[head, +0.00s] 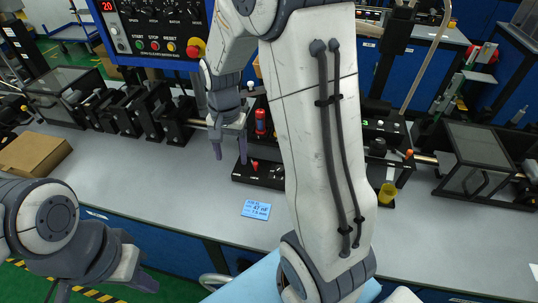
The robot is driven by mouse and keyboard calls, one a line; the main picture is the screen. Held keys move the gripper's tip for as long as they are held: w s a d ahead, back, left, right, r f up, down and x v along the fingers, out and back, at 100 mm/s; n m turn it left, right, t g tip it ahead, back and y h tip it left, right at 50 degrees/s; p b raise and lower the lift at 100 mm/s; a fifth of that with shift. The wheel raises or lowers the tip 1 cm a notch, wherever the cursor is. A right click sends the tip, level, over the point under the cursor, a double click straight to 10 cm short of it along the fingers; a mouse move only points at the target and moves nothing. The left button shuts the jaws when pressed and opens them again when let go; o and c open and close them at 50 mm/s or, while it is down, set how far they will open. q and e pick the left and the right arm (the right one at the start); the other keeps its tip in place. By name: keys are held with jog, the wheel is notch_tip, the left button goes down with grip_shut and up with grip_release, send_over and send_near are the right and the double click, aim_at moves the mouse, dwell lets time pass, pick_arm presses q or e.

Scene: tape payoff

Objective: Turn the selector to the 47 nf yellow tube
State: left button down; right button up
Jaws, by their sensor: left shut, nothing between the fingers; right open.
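A blue card (256,209) reading "47 nF" lies on the grey bench. A yellow cup-like part (387,193) sits to the right, below a black unit with a dark round knob (377,147). A low black block (262,177) with small red parts (255,166) stands behind the card. I cannot tell which knob is the selector. My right gripper (229,156) is open and empty, pointing down at the left end of this block; contact cannot be told. My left gripper (147,284) is shut and empty at the lower left, in front of the bench. My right arm hides the bench's middle.
A blue control panel (125,32) with dials, buttons and a red stop knob hangs at the upper left. Black fixtures (140,112) line the back left. A cardboard box (35,153) lies at left, a clear-sided case (475,160) at right. The bench's front left is clear.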

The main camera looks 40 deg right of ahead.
jog(key=d+f+m, duration=0.3)
jog(key=d+m, duration=0.1)
jog(key=d, duration=0.4)
jog(key=d+f+m, duration=0.4)
jog(key=d, duration=0.5)
jog(key=f, duration=0.3)
jog(key=f+p, duration=0.1)
jog(key=f, duration=0.2)
jog(key=f+p, duration=0.1)
jog(key=f, duration=0.2)
jog(key=shift+w+f, duration=0.3)
jog(key=shift+f, duration=0.05)
grip_shut()
